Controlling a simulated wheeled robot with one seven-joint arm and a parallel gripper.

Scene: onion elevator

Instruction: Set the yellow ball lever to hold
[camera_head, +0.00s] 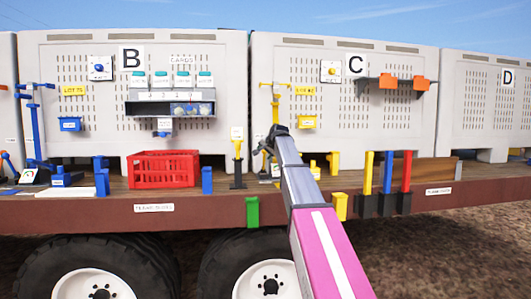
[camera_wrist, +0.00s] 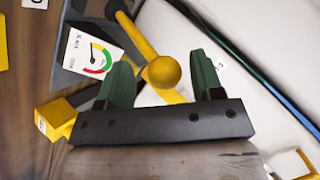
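The yellow ball lever (camera_wrist: 140,38) shows in the wrist view as a yellow rod ending in a round ball (camera_wrist: 163,72). It slants from a dark base at the top left. My gripper (camera_wrist: 161,63) is open, with one dark green finger on each side of the ball. A gap shows between the ball and each finger; I cannot tell whether the ball is at fingertip depth. A white dial card (camera_wrist: 92,53) with a coloured arc and needle lies left of the lever; its lettering is hard to read. In the head view my arm largely hides the lever.
A yellow block (camera_wrist: 55,118) sits left of the gripper in the wrist view. In the head view, a yellow stand (camera_head: 275,100) rises behind my arm. A red crate (camera_head: 164,169) and a black post with yellow top (camera_head: 237,160) stand left on the trailer deck.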

